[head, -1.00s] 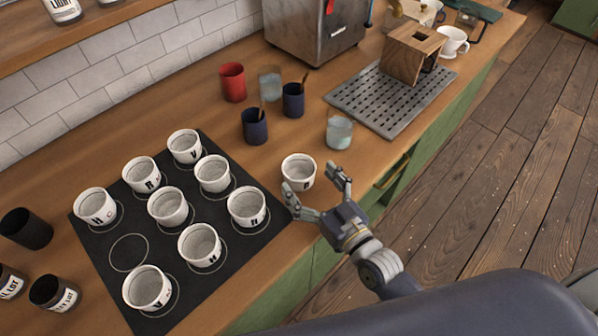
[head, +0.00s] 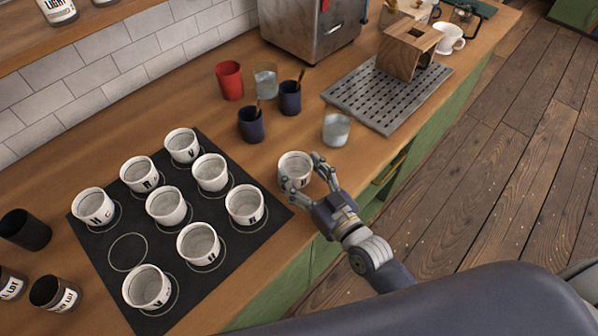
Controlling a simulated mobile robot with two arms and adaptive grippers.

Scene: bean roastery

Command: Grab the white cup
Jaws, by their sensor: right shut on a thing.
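A white cup (head: 295,164) with dark lettering stands on the wooden counter, apart from the black mat, near the counter's front edge. My right gripper (head: 304,178) is shut on this cup, with one finger on its left side and one on its right. The fingers hide part of the cup's front. Several similar white lettered cups stand in rows on the black mat (head: 205,288) to the left, and one ring on the mat is empty. My left gripper is not in view.
Behind the held cup are a water glass (head: 337,128), dark blue cups (head: 251,124) and a red cup (head: 230,81). A metal drip tray (head: 384,118) with a wooden stand (head: 408,50) is at the back right. Dark jars (head: 24,229) stand at far left.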

